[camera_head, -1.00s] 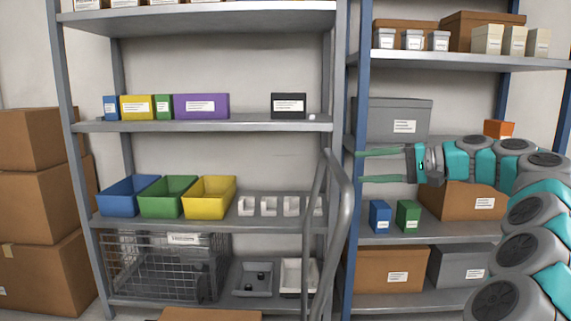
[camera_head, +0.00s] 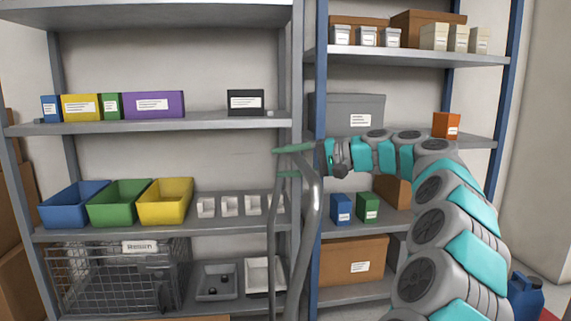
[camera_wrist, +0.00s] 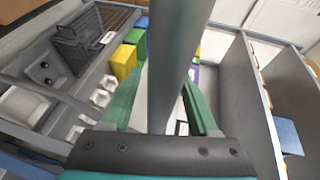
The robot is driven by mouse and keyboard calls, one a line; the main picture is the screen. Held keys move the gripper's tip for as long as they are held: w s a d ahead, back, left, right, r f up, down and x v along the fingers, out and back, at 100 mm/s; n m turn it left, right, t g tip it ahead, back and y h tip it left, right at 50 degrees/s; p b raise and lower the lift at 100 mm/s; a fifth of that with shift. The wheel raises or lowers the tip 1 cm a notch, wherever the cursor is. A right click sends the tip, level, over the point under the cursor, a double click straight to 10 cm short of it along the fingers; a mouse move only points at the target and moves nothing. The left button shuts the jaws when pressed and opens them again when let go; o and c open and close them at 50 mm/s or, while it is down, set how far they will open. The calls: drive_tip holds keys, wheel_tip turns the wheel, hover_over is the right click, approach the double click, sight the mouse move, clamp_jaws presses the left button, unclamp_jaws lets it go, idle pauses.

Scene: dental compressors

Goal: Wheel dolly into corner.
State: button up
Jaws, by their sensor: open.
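The dolly shows as a grey tubular handle (camera_head: 312,205), upright in front of the shelves at mid-picture. My gripper (camera_head: 283,161) is open at the upper part of the handle, with its green fingers reaching leftward past it. In the wrist view the grey handle bar (camera_wrist: 174,60) runs between the two open green fingers of my gripper (camera_wrist: 165,85). I cannot tell whether either finger touches the bar. The dolly's base and wheels are out of view.
Grey shelving (camera_head: 150,127) with coloured bins and a wire crate (camera_head: 115,280) stands behind the handle. A blue-post rack (camera_head: 398,58) with boxes is at right. A blue canister (camera_head: 524,298) stands at lower right. Cardboard boxes (camera_head: 18,275) are stacked at the left edge.

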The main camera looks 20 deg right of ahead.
clamp_jaws()
idle(0.5)
idle(0.9)
